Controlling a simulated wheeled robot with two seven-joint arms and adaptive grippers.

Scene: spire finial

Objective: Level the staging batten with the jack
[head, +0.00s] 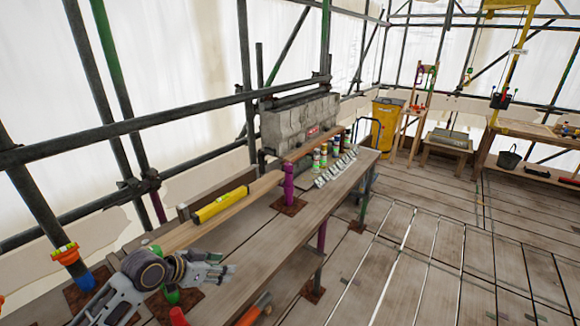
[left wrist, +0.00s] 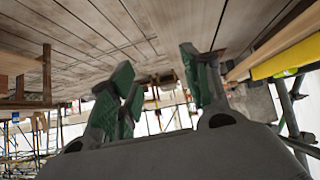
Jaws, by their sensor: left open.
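The wooden batten (head: 264,185) runs lengthwise above the staging boards, with a yellow spirit level (head: 220,204) lying on it. A purple post (head: 289,185) on a rusty base plate stands at the batten and looks like a jack. A green post part (head: 170,296) shows beneath my left arm; I cannot tell whether it is another jack. My left gripper (head: 220,269) is open and empty, near the batten's close end and apart from the purple post. In the left wrist view its green-padded fingers (left wrist: 156,66) are spread, with the level (left wrist: 290,58) at the right.
Several small pots (head: 323,158) and a row of pale pieces (head: 336,167) stand farther along the staging, beside a grey stone block (head: 300,122). Scaffold tubes (head: 160,122) cross at the left. The plank floor (head: 440,255) at the right is mostly clear.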

